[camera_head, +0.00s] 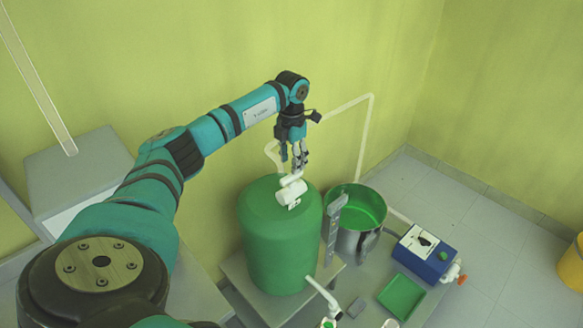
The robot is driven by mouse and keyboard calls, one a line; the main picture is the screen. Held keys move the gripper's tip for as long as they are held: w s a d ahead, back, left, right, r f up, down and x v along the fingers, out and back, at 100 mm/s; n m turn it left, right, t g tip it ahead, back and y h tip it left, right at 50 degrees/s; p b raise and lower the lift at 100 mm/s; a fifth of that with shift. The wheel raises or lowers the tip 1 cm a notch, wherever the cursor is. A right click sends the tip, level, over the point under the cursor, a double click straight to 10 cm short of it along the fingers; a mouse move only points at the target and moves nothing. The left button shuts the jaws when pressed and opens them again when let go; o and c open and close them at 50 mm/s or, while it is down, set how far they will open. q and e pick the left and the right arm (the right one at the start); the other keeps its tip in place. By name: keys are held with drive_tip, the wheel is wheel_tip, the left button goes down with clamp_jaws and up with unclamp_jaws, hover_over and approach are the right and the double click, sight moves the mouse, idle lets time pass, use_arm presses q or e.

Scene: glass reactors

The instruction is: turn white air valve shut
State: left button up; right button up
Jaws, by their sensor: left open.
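A white valve (291,193) sits on top of a large green tank (280,245), beneath my left gripper. My left gripper (298,168) points down from the end of the teal arm, with its fingers open just above the white valve. Whether the fingertips touch the valve cannot be told from this angle. My right gripper is not in view.
A steel pot (357,241) with a green inside stands right of the tank. A blue box (426,254) with a white top, a green tray (402,297) and white piping (365,140) are nearby. A grey box (75,170) is at left. Open floor lies at right.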

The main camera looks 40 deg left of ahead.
sight(291, 174)
use_arm(q)
drive_tip(key=shift+f, duration=2.7)
clamp_jaws()
